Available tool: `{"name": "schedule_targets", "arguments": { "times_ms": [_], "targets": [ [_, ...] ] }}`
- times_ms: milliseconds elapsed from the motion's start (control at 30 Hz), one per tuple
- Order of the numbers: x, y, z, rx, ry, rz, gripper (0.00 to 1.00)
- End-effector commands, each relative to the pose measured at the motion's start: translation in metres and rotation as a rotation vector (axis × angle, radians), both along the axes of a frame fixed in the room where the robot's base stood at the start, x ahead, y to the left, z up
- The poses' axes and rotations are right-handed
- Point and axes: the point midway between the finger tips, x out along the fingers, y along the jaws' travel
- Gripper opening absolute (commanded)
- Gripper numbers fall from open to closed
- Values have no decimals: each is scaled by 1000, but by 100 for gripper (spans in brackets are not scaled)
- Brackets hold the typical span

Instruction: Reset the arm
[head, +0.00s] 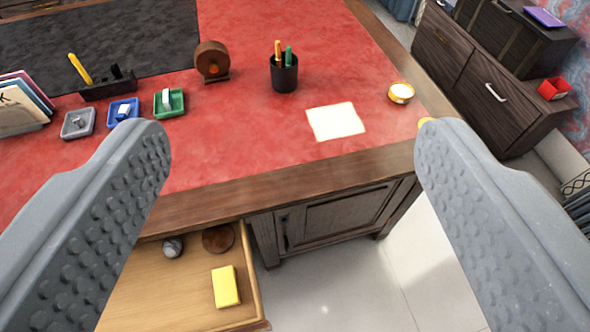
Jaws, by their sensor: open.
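My gripper (292,150) is open, its two grey studded fingers wide apart at the left and right of the head view. Nothing is between the fingers. They show above the front of a desk with a red leather top (240,125) and a wooden edge. No other part of my arm can be made out.
An open drawer (190,290) holds a yellow block (226,287), a grey ball and a brown round thing. On the desk are small trays (169,103), a pen cup (284,73), a paper (335,121) and a round tin (401,93). Floor (345,300) is clear at the lower right.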

Motion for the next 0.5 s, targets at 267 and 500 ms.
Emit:
{"name": "schedule_targets", "arguments": {
  "times_ms": [267,500],
  "targets": [
    [-25,-11,32,9,-81,-13,71],
    [-24,-10,33,9,-80,-12,71]
  ]
}}
